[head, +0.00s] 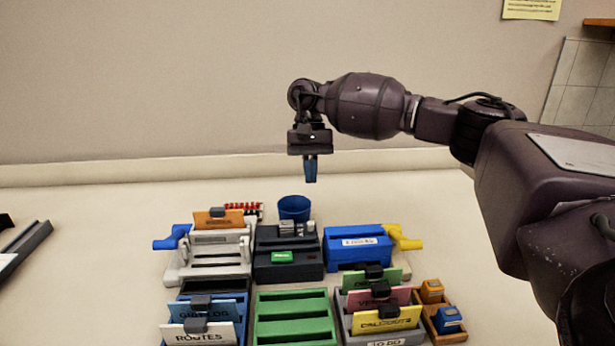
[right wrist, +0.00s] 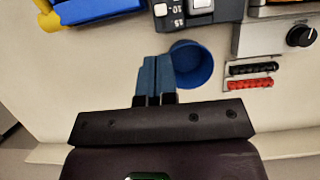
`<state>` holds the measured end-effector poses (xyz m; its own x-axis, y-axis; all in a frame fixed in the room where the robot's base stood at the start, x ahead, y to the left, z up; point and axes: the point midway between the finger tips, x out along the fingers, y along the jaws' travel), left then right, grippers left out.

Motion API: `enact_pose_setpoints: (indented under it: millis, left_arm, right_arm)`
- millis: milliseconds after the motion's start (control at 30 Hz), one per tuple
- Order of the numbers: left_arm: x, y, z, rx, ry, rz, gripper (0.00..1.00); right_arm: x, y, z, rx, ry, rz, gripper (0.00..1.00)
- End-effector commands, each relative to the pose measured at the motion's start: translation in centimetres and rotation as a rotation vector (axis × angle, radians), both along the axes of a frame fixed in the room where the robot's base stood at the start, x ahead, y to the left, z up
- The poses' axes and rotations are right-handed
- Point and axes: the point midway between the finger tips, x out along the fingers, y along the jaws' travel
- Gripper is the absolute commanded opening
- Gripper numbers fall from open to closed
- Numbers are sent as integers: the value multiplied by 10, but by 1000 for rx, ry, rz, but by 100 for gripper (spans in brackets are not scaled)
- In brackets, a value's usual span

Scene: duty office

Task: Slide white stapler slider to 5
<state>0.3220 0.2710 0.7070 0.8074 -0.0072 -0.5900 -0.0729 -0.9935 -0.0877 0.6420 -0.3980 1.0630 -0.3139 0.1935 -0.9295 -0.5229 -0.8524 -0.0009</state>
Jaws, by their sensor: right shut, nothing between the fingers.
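A white device (head: 178,270) with a blue handle stands at the left of the back row. I cannot make out a slider scale on it in the head view. A dark device (head: 290,268) with a green label stands in the middle. Light and grey blocks (head: 290,229) sit at its back, and in the right wrist view part of it (right wrist: 172,22) carries numbers reading 10 and 15. My right gripper (head: 310,180) hangs fingers-down above the blue cup, shut and empty. Its blue fingers (right wrist: 155,72) appear beside the cup in the wrist view.
The blue cup (head: 293,208) stands behind the dark device. A blue device (head: 358,248) with a yellow handle is at right. Card holders, a green slotted tray (head: 293,317) and small orange boxes (head: 432,291) fill the front.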

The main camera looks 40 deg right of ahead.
Motion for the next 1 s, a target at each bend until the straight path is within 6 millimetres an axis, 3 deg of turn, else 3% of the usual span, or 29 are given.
enact_pose_setpoints:
  millis: [200, 433, 1000]
  left_arm:
    - [0, 0, 0, 0, -1, 1, 43]
    - [0, -1, 0, -6, -1, 7, 43]
    - [0, -2, 0, -8, -1, 8, 43]
  right_arm:
    - [-13, 7, -36, 0, 4, 2, 0]
    - [-21, 13, -62, -1, 3, 1, 0]
    - [-25, 16, -72, 0, 2, 0, 0]
